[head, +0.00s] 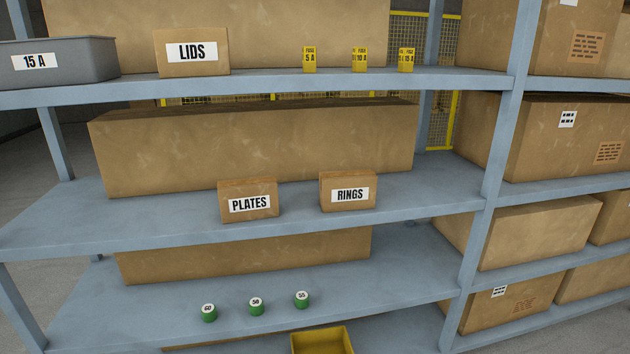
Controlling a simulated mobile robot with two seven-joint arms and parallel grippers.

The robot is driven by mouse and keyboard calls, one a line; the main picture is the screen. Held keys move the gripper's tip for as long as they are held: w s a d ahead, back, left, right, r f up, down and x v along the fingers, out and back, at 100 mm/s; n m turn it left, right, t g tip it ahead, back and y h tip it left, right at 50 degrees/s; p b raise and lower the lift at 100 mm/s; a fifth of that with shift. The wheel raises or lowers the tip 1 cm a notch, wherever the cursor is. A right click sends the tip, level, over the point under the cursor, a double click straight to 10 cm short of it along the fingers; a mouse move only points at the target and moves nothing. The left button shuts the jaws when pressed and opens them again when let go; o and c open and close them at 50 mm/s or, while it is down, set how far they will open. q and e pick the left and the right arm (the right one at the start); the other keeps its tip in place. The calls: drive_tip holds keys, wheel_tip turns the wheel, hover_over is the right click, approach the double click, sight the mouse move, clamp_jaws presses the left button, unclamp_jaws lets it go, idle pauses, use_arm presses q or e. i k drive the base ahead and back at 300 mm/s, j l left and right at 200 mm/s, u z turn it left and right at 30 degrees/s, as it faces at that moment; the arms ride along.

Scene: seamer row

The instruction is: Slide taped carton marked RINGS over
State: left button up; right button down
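The carton marked RINGS (347,207) is a small brown box with a white label. It stands upright on the middle shelf (435,190), a little back from the front edge. The carton marked PLATES (249,215) stands to its left on the same shelf, with a gap between them. A long brown box (250,148) stands behind both. Any tape on the RINGS carton is too small to tell. Neither of my grippers shows in the head view.
The upper shelf (270,84) holds a grey bin (60,66), a LIDS carton (193,68) and small yellow boxes (309,66). Below are green cylinders (256,309) and a yellow bin (322,343). The middle shelf is clear right of RINGS up to the post (496,160).

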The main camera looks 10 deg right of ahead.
sight(354, 190)
drive_tip(key=i+j+z, duration=0.2)
drive_tip(key=z, duration=0.15)
drive_tip(key=i+j+z, duration=0.2)
drive_tip(key=z, duration=0.2)
drive_tip(key=i+j+z, duration=0.15)
drive_tip(key=j+z, duration=0.2)
